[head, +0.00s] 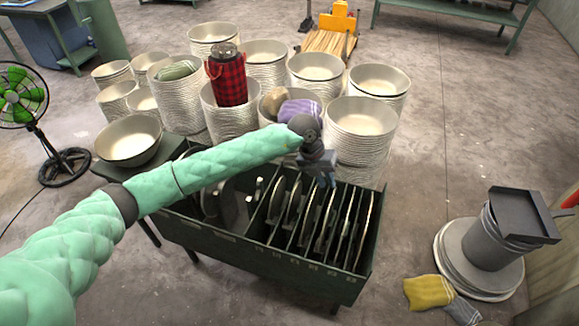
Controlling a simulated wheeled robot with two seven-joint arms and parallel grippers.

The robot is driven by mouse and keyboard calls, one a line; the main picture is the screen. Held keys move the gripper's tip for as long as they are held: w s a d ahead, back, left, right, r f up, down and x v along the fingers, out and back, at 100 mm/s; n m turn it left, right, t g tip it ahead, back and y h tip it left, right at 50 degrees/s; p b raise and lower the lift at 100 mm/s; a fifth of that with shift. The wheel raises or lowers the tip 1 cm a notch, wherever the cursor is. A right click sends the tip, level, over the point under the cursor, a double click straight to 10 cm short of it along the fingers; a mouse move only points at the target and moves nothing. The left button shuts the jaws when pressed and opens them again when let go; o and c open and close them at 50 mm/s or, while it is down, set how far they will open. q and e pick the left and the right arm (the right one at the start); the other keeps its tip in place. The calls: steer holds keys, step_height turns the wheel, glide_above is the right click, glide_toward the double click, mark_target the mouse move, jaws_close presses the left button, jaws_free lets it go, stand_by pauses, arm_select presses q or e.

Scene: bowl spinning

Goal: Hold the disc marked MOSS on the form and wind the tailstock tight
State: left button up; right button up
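My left arm, in a mint green sleeve, reaches in from the left. Its gripper (327,182) points down over a dark green rack (262,257) with several round discs (345,222) standing on edge in slots. The fingertips are by the tops of the discs near the rack's back. Whether they are open, or touch a disc, cannot be told. No marking reading MOSS can be made out on any disc. No form or tailstock can be made out. My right gripper is out of view.
Several stacks of pale bowls (362,115) stand close behind the rack. A dark bowl (128,140) sits at its left end. A green fan (22,95) stands far left. At right, a grey bucket (487,243) with a black tray stands on round plates.

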arm_select(q)
steer(key=w+a+t+y, duration=0.1)
steer(key=w+a+y, duration=0.4)
steer(key=a, duration=0.4)
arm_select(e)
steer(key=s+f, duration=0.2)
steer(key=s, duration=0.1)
arm_select(q)
steer(key=shift+n, duration=0.3)
steer(key=shift+a+f+b, duration=0.15)
steer(key=shift+f+b, duration=0.45)
steer(key=shift+f, duration=1.7)
steer(key=shift+f+b, duration=0.75)
steer(key=shift+f, duration=0.2)
steer(key=shift+f+b, duration=0.2)
steer(key=shift+b, duration=0.15)
steer(key=shift+f+b, duration=0.35)
steer(key=shift+b, duration=0.05)
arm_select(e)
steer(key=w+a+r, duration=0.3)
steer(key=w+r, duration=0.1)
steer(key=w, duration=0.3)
arm_select(q)
steer(key=shift+b, duration=0.35)
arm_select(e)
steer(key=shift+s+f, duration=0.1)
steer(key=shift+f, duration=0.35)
